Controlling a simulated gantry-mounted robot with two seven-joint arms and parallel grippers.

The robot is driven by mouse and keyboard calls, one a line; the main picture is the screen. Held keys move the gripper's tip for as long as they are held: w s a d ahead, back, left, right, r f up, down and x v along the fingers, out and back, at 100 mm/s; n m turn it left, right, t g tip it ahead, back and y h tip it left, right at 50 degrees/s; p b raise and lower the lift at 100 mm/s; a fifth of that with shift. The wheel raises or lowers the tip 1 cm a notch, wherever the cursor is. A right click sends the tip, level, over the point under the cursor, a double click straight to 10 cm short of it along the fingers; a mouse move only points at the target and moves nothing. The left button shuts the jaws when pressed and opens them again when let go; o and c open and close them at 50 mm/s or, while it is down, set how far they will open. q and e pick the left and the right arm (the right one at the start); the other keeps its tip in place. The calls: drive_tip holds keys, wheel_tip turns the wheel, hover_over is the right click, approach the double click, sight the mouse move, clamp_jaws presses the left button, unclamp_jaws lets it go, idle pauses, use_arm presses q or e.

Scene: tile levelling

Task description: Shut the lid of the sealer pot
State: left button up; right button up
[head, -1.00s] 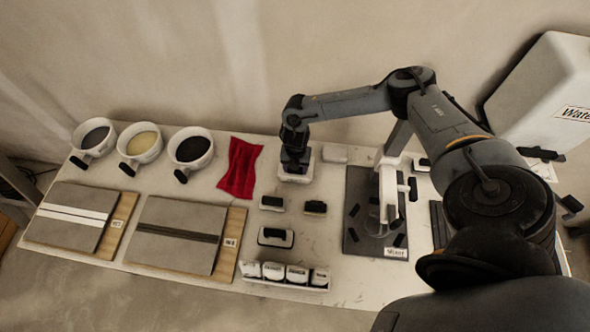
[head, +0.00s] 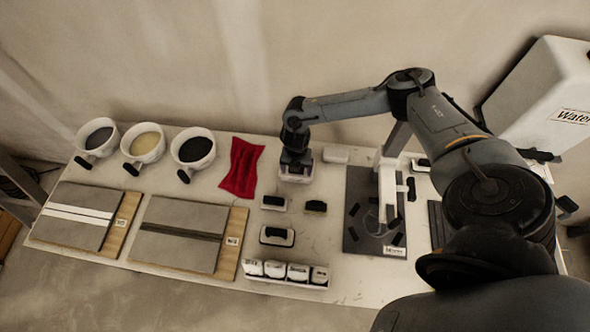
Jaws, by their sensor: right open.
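A small white container (head: 295,176), which seems to be the sealer pot, stands near the back middle of the table. My right gripper (head: 295,165) is directly over it, pointing down, with its jaws open. The gripper and wrist cover most of the pot's top, so I cannot tell how the lid stands or whether the fingers touch it. My left gripper is not in view.
A red cloth (head: 242,167) lies left of the pot, beyond it three handled tubs including one with yellowish contents (head: 145,143). A small pale block (head: 335,154) is close on the right. A dark board with a white stand (head: 387,195) is further right.

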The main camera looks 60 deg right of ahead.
drive_tip(key=r+p, duration=0.2)
drive_tip(key=r, duration=0.1)
drive_tip(key=shift+w+d, duration=0.1)
drive_tip(key=shift+d, duration=0.1)
wheel_tip(320, 180, up, 3)
drive_tip(key=p, duration=0.3)
drive_tip(key=shift+r, duration=0.2)
